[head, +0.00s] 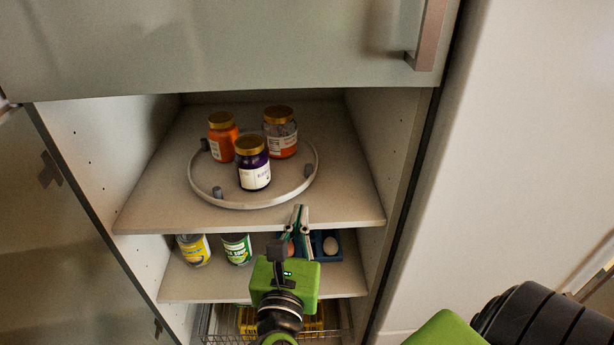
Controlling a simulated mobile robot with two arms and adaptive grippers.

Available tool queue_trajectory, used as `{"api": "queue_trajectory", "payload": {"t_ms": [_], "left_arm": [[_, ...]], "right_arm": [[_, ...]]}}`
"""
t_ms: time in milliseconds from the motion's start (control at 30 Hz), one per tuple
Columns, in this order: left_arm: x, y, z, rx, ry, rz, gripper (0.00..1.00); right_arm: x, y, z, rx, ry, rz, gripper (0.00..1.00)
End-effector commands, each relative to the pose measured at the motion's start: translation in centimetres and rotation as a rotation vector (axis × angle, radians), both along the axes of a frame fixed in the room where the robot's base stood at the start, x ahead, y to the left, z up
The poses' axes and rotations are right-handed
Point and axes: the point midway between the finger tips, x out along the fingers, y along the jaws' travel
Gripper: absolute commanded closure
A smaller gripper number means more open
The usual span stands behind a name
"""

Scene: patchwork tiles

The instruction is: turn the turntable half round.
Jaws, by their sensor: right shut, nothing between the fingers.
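The turntable (285,196) is a round, pale, rimmed disc on the upper shelf inside the open cabinet. My left gripper is out of view.
The upper shelf (150,213) has a bare strip around the turntable. The lower shelf holds two cans (194,249) and a dark blue egg tray (330,256). A wire basket (222,322) is below. An open door (50,230) stands at left; a closed door (220,50) is above.

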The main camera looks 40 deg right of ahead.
Motion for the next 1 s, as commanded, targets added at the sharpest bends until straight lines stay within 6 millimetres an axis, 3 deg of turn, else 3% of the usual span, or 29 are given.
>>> {"api": "queue_trajectory", "payload": {"t_ms": [200,500,1000], "left_arm": [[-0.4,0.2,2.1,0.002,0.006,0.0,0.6],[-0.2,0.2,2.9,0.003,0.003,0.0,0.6],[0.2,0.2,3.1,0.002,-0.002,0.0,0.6]], "right_arm": [[3.7,-3.4,0.6,-0.008,-0.003,-0.001,1.0],[7.2,-6.5,0.3,-0.007,0.0,0.0,1.0],[8.0,-7.2,0.1,-0.004,0.0,0.0,1.0]]}}
